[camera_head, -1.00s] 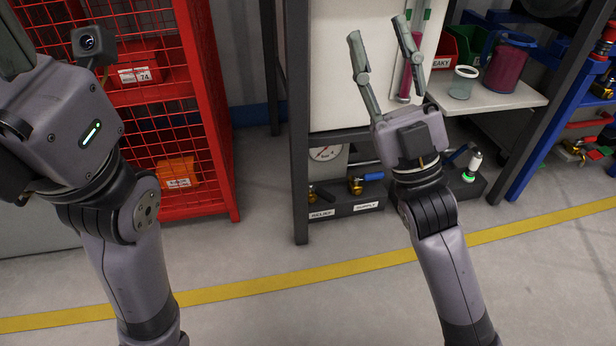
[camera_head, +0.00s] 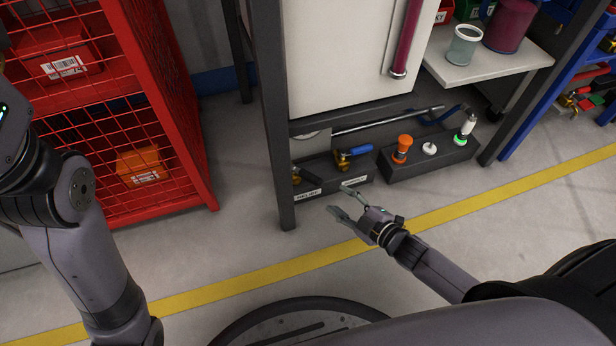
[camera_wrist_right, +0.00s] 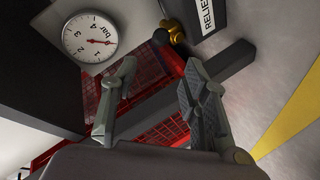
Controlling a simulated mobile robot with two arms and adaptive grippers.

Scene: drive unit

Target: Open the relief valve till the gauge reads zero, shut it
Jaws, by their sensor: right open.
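The relief valve (camera_head: 300,178) is a brass valve above the RELIEF label, low on the dark base. In the right wrist view its brass body (camera_wrist_right: 173,30) shows near the top, partly cut off. The round white gauge (camera_wrist_right: 90,37) carries a bar scale and a red needle turned toward the picture's right; I cannot read the exact value. My right gripper (camera_head: 340,199) is open and empty, in front of the base near the labels, apart from the valve. My left gripper's fingers are out of view.
The supply valve (camera_head: 350,158) with a blue handle is beside the relief valve. A box with orange, white and green-lit controls (camera_head: 430,152) is to the right. A dark post (camera_head: 275,150) stands left of the valves, and a red mesh cage (camera_head: 150,120) beyond it.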

